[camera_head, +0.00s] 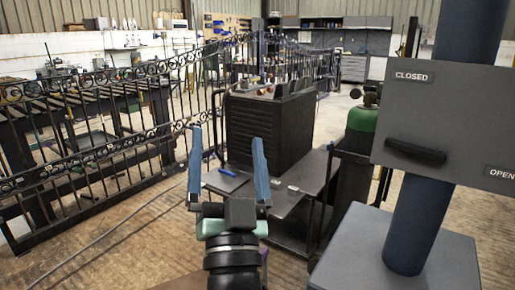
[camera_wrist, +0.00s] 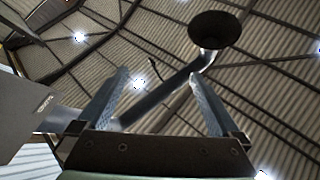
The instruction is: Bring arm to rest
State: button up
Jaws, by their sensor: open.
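My gripper (camera_head: 229,150) points upward and forward in the middle of the head view, its two blue fingers spread wide apart with nothing between them. The wrist view also shows the open, empty gripper (camera_wrist: 158,95) against the ceiling. A grey box (camera_head: 450,120) on a blue post (camera_head: 418,225) stands at the right of the head view. It has a "CLOSED" label, a dark handle (camera_head: 416,152) near its left side and an "OPEN" label lower right. My gripper is left of the box and apart from the handle. A grey panel (camera_wrist: 28,115) shows at the left of the wrist view.
A black scrollwork gate (camera_head: 110,120) spans the left. A dark cabinet (camera_head: 268,130) on a low cart stands behind my gripper, with a green gas cylinder (camera_head: 362,120) to its right.

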jog(key=s+d+r+n+t+h, duration=0.2)
jog(key=s+d+r+n+h, duration=0.15)
jog(key=s+r, duration=1.4)
notch_tip(320, 180, up, 23)
jog(key=w+p, duration=0.2)
jog(key=p, duration=2)
jog(key=shift+w+d+r+y+p, duration=0.2)
jog(key=shift+y+p, duration=0.1)
jog(key=shift+y, duration=0.15)
jog(key=shift+f+m, duration=0.1)
jog(key=shift+m, duration=0.15)
